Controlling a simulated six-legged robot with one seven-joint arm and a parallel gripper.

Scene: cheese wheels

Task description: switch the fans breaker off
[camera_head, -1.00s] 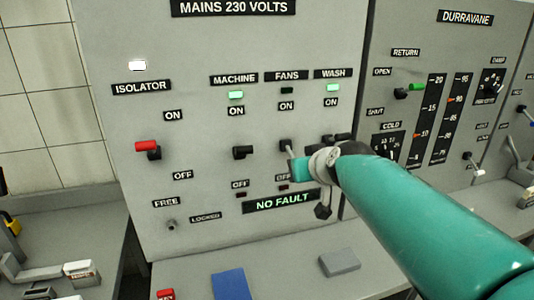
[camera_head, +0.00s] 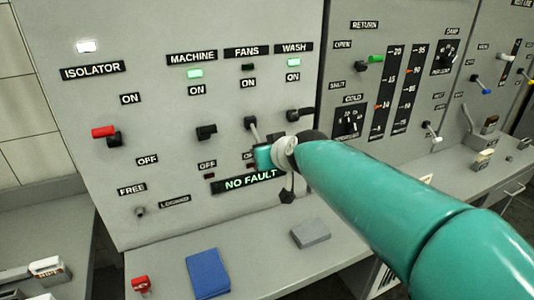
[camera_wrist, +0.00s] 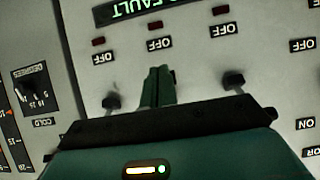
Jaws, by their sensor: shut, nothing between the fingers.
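The fans breaker (camera_head: 251,124) is on the grey mains panel, between the machine breaker (camera_head: 206,132) and the wash breaker (camera_head: 299,115). Its light rod slants down behind my gripper, and its end is hidden. The fans ON lamp (camera_head: 248,67) is dark; its OFF lamp is mostly covered in the head view. My gripper (camera_head: 262,157) is at the panel just below the fans lever. In the upside-down wrist view my gripper (camera_wrist: 158,78) is shut and empty, between two dark breaker handles, below the middle OFF label. Contact with the lever cannot be told.
The machine lamp (camera_head: 195,74) and wash lamp (camera_head: 293,62) glow green. The red isolator handle (camera_head: 104,132) is at left, and the NO FAULT sign (camera_head: 248,182) is lit. A blue book-like object (camera_head: 207,273) and a grey block (camera_head: 310,233) lie on the ledge below.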

